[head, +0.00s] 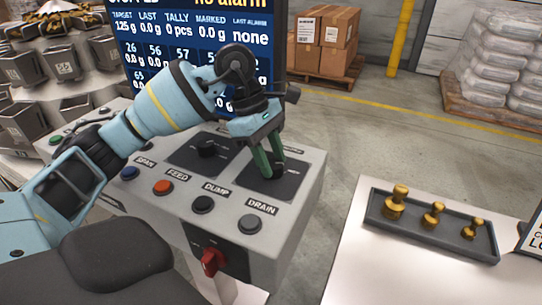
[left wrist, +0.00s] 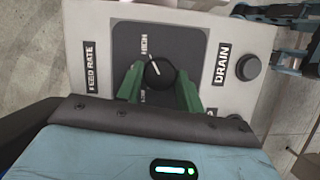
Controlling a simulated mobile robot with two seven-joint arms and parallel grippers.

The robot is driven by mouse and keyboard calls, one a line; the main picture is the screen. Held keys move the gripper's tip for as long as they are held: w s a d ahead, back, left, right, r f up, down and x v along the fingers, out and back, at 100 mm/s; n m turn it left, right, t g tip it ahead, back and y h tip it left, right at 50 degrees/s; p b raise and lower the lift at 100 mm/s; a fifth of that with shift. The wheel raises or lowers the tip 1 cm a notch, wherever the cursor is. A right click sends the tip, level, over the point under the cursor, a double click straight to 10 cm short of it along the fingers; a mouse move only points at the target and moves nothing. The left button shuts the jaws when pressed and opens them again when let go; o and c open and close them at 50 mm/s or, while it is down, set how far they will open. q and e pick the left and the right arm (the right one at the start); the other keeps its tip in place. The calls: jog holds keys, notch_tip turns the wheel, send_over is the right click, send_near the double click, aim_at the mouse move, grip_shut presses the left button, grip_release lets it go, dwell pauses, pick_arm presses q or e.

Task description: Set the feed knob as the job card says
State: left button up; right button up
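The feed rate knob (left wrist: 158,73) is a round black knob on a dark square plate with HIGH and LOW marks. Its white pointer line points close to HIGH. In the head view the knob (head: 272,171) sits at the right of the grey console (head: 300,205). My left gripper (head: 268,160) reaches down over it. In the left wrist view its green fingers (left wrist: 160,88) stand on either side of the knob; I cannot tell whether they press on it. A card (head: 535,238) is cut off at the right edge, its text mostly unreadable.
The SPAN, FEED (head: 163,187), DUMP and DRAIN (head: 249,224) buttons line the console's front. A second knob (head: 206,150) is left of the gripper. A red switch (head: 212,262) is on the front face. A tray (head: 430,238) of brass weights lies on the right table.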

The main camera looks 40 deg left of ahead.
pick_arm(q)
jog(key=shift+c, duration=1.4)
